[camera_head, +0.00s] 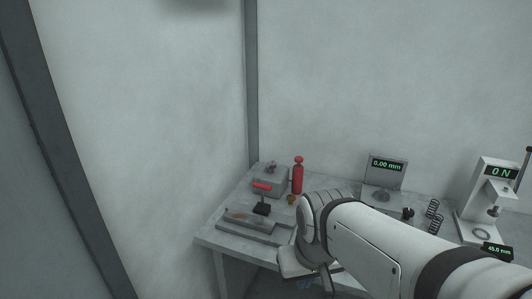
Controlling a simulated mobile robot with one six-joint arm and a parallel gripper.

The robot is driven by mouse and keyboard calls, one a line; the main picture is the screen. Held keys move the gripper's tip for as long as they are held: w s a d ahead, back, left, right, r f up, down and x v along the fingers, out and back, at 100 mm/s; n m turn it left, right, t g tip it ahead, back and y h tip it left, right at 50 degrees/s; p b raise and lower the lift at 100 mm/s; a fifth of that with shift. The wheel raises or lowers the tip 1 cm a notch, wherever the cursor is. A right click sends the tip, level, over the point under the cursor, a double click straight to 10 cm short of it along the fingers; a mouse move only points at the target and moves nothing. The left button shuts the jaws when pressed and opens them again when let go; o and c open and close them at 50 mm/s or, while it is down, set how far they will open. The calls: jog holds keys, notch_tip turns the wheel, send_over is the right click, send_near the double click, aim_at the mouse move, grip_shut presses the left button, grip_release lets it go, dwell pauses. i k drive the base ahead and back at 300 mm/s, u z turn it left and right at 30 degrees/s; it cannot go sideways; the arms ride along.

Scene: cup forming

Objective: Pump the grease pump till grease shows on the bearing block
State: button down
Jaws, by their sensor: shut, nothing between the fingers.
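A red cylinder (298,178) with a rounded red top stands upright at the back of the bench, and looks like the grease pump. Left of it sits a grey block (274,178) with a small knob on top and a red strip on its front, perhaps the bearing block. A small brass-coloured piece (291,199) is by the foot of the red cylinder. I cannot make out grease on any of them. My gripper (327,282) points down at the front of the bench, below and right of the red cylinder and apart from it. It is shut and empty, partly hidden by my wrist.
A flat grey fixture with a black knob (262,208) lies at the bench's left front. A gauge reading 0.00 mm (386,166), two springs (433,208) and a press reading 0 N (501,171) stand to the right. Walls close the back and left.

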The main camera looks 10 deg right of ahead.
aim_at(298, 160)
jog(key=z, duration=3.1)
jog(key=k, duration=0.8)
jog(key=u, duration=1.95)
jog(key=i, duration=1)
jog(key=u, duration=0.05)
